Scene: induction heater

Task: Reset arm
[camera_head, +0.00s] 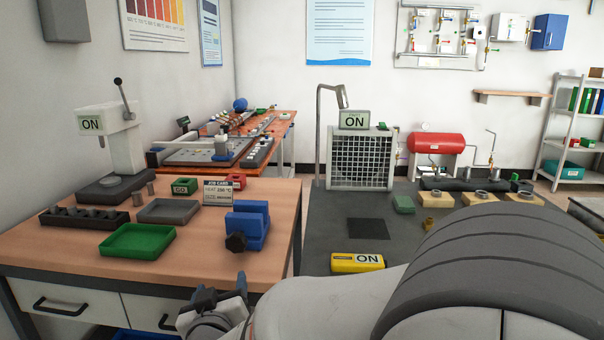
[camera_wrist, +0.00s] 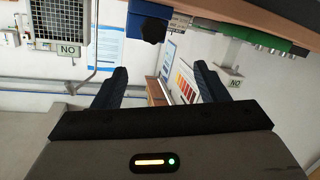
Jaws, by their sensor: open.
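My gripper (camera_wrist: 160,82) shows in the wrist view with its two dark fingers spread wide apart. Nothing is between them, so it is open and empty. The wrist view is upside down. In the head view my arm reaches from the lower right, and its far end is low at the front edge of the wooden workbench (camera_head: 75,238), below the blue vise (camera_head: 248,225). The vise also shows at the top of the wrist view (camera_wrist: 147,24).
The bench carries a green tray (camera_head: 137,241), a grey tray (camera_head: 168,211), a dark block rack (camera_head: 70,219) and a white press (camera_head: 112,150). A grille unit (camera_head: 350,160) stands behind.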

